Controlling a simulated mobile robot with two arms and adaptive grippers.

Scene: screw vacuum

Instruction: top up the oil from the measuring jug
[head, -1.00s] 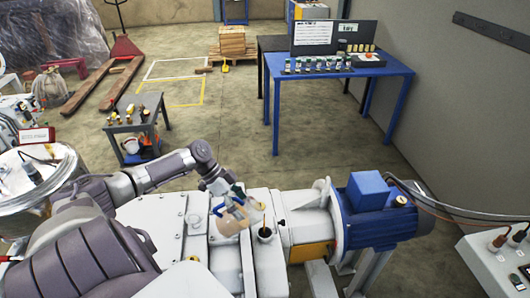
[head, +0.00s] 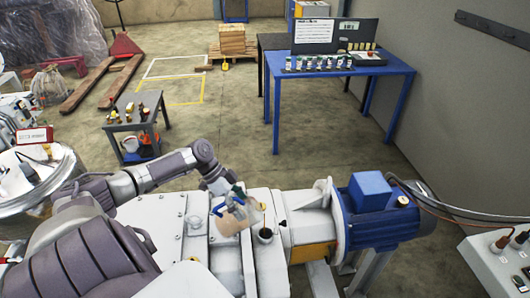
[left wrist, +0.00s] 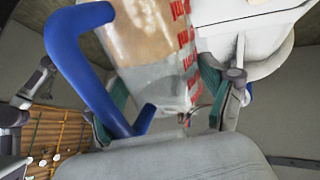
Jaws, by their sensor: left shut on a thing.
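The measuring jug (head: 233,220) is clear with a blue handle and sits over the white pump housing in the head view. In the left wrist view the jug (left wrist: 152,40) shows red markings and tan liquid, and its blue handle (left wrist: 72,60) is close by. My left gripper (head: 226,200) is shut on the jug, with teal-padded fingers on either side of it. The dark round filler opening (head: 265,234) is just right of the jug. A thin amber streak shows above the opening; I cannot tell whether it is flowing oil. My right gripper is out of view.
The blue motor (head: 372,212) joins the pump on the right. A control box (head: 500,262) with cables stands at lower right. A blue table (head: 345,70) with small bottles and a small grey cart (head: 137,112) stand behind on open floor.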

